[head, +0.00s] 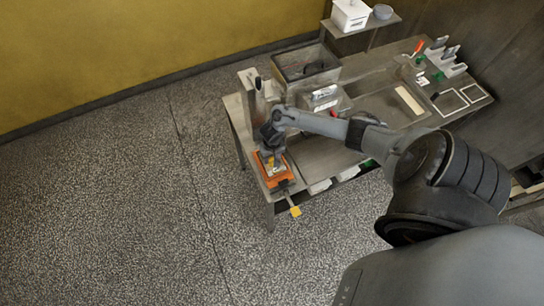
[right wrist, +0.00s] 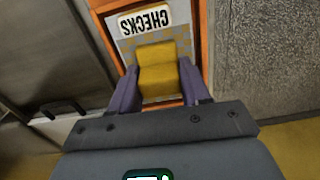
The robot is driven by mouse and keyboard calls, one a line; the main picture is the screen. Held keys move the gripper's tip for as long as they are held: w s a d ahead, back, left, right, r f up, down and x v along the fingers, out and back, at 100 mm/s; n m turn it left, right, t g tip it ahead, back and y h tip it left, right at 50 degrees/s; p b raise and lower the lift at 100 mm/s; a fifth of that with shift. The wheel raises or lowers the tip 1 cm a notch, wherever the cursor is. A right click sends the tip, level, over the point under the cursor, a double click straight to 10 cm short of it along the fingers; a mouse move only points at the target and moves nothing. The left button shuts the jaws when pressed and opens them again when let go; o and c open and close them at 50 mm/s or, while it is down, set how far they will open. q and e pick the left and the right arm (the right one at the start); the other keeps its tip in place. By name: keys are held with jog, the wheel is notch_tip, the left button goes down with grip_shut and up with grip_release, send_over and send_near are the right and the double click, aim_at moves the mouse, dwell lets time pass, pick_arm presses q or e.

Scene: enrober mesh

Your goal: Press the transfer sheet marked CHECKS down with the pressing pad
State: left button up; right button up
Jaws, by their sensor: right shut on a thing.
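In the right wrist view, the purple fingers of my right gripper (right wrist: 158,92) are shut on the yellow pressing pad (right wrist: 158,66). Beyond the pad is the transfer sheet marked CHECKS (right wrist: 145,20), its label upside down, with yellow and grey checks, inside an orange frame (right wrist: 204,40). The pad overlaps part of the checks; I cannot tell whether it touches the sheet. In the head view, my right gripper (head: 271,146) is over the orange frame (head: 288,182) at the bench's left end, hiding part of it. My left gripper is out of view.
A yellow tab (head: 295,211) sticks out past the bench's front edge, near the frame. Behind stand an upright grey block (head: 250,95) and an open box (head: 325,57). White outlined squares (head: 474,92) lie at the right end. The floor (head: 120,200) at left is clear.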

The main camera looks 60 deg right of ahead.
dwell(0.5)
jog(key=shift+f+p, duration=0.1)
jog(key=shift+p, duration=0.2)
dwell(0.4)
dwell(0.5)
jog(key=shift+r+p, duration=0.95)
jog(key=shift+r, duration=2.6)
